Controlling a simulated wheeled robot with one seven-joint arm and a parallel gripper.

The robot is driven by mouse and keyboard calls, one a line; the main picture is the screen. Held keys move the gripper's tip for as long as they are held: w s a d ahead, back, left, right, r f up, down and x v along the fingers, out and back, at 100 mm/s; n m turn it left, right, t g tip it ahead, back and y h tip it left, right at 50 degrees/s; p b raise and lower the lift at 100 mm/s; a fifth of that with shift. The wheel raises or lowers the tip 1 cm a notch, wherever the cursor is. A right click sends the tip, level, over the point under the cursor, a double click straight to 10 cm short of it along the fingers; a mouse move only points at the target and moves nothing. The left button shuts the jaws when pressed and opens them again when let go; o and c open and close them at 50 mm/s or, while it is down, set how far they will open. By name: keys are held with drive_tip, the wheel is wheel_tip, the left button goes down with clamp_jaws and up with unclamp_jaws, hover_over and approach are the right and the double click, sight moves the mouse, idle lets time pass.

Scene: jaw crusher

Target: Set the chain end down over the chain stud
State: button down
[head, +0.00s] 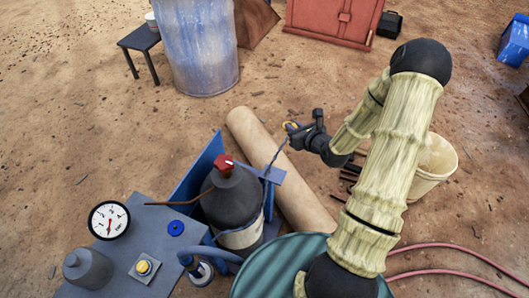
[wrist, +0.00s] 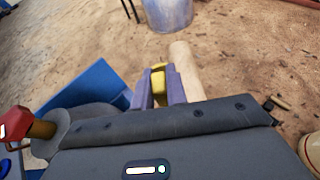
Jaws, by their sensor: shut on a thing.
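My gripper (head: 291,127) is above the tan roll, to the upper right of the dark gas cylinder (head: 222,192). It is shut on a small yellow piece, which appears to be the chain end (head: 289,125). In the wrist view the yellow chain end (wrist: 158,82) sits between the two purple-grey fingers (wrist: 159,88). A thin dark chain (head: 275,156) hangs from it down to the blue bracket (head: 271,174) beside the cylinder. I cannot make out the chain stud; it is too small or hidden.
The cylinder has a red valve knob (head: 224,163) on top. A blue-grey bench (head: 120,235) with a gauge (head: 109,220) stands at lower left. The tan roll (head: 285,170) lies behind the cylinder. A pale bucket (head: 437,165) stands right of my arm.

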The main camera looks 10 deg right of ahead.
drive_tip(key=shift+w+a, duration=0.2)
drive_tip(key=shift+a, duration=0.05)
drive_tip(key=shift+w+a+f+n+y, duration=0.15)
drive_tip(key=shift+a+f+n+y, duration=0.1)
drive_tip(key=shift+f+n+y, duration=0.1)
wheel_tip(320, 180, down, 6)
drive_tip(key=a+n+g+y, duration=0.2)
drive_tip(key=a+n+y, duration=0.1)
drive_tip(key=y, duration=0.1)
drive_tip(key=n+g+y, duration=0.2)
drive_tip(key=n+g, duration=0.1)
drive_tip(key=n, duration=0.1)
hover_over(276, 175)
wheel_tip(276, 175, down, 7)
drive_tip(key=shift+w+f+b, duration=0.1)
drive_tip(key=shift+b, duration=0.3)
drive_tip(key=shift+f, duration=0.1)
drive_tip(key=shift+f+b, duration=2.55)
drive_tip(key=shift+f, duration=1.35)
